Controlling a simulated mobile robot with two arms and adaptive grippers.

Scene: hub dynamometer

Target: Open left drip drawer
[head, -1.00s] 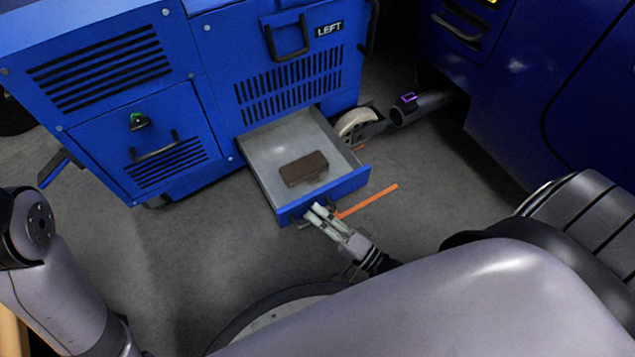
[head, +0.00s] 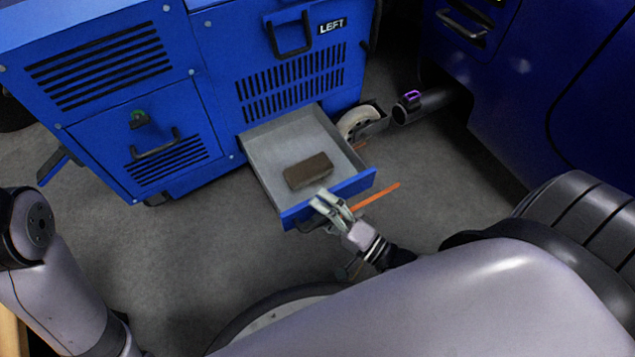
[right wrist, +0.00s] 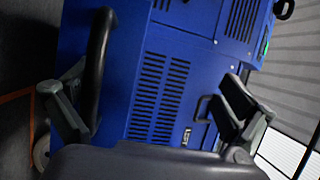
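The left drip drawer (head: 268,187) stands pulled out from the blue cabinet below the LEFT label (head: 333,27). A brown block (head: 308,171) lies inside on its grey floor. My right gripper (head: 328,203) is at the drawer's blue front, by the dark handle (head: 306,225), which it partly hides. My left gripper is out of view.
The blue cabinet (head: 215,70) has another closed panel with a handle (head: 155,146) to the left. A caster (head: 357,123) and a dark pipe with a purple clamp (head: 425,100) are right of the drawer. An orange floor line (head: 376,196) runs beside it. Floor to the left is clear.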

